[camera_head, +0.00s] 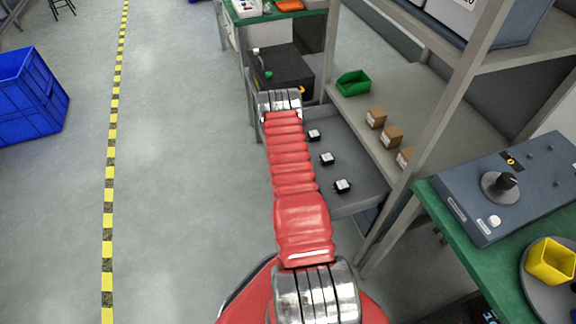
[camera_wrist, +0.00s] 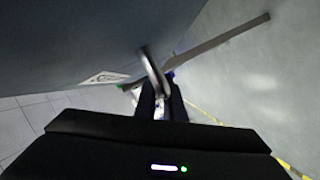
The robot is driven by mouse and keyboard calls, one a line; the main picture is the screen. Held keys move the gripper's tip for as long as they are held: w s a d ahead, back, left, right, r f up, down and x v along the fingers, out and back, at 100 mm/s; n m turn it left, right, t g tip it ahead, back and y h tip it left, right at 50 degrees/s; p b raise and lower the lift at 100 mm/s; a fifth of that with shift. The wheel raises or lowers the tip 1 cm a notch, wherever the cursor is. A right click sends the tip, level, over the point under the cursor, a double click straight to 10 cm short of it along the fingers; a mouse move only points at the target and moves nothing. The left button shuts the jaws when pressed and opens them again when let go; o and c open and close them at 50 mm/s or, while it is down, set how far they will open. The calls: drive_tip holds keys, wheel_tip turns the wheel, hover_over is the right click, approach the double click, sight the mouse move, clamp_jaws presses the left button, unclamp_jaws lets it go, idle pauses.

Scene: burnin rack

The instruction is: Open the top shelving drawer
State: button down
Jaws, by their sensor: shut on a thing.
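The shelving drawer (camera_head: 352,187) is a grey tray that stands pulled out from the shelving unit in the head view, with several small black-and-white parts lying in it. In the wrist view the grey drawer front (camera_wrist: 75,45) fills the upper left, and a curved metal handle (camera_wrist: 152,72) stands out from it. My gripper (camera_wrist: 160,98) is shut on the handle, its dark fingers on either side of it. In the head view my red arm reaches along the drawer's left side and hides the handle and fingers.
The shelf above the drawer holds a green bin (camera_head: 353,83) and several cardboard boxes (camera_head: 391,136). A green bench with a grey device (camera_head: 515,185) and a yellow bin (camera_head: 549,261) is at the right. A blue crate (camera_head: 28,92) stands at the left. The floor between is clear.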

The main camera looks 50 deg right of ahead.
drive_tip(key=shift+s+a+f, duration=0.15)
drive_tip(key=shift+a+f, duration=0.05)
drive_tip(key=shift+f, duration=0.05)
drive_tip(key=c, duration=1.8)
unclamp_jaws()
drive_tip(key=shift+d+r, duration=0.1)
drive_tip(key=shift+c, duration=0.2)
drive_tip(key=v, duration=1.3)
drive_tip(key=shift+s+a+r, duration=0.15)
drive_tip(key=shift+s+a, duration=0.05)
drive_tip(key=shift+a, duration=0.05)
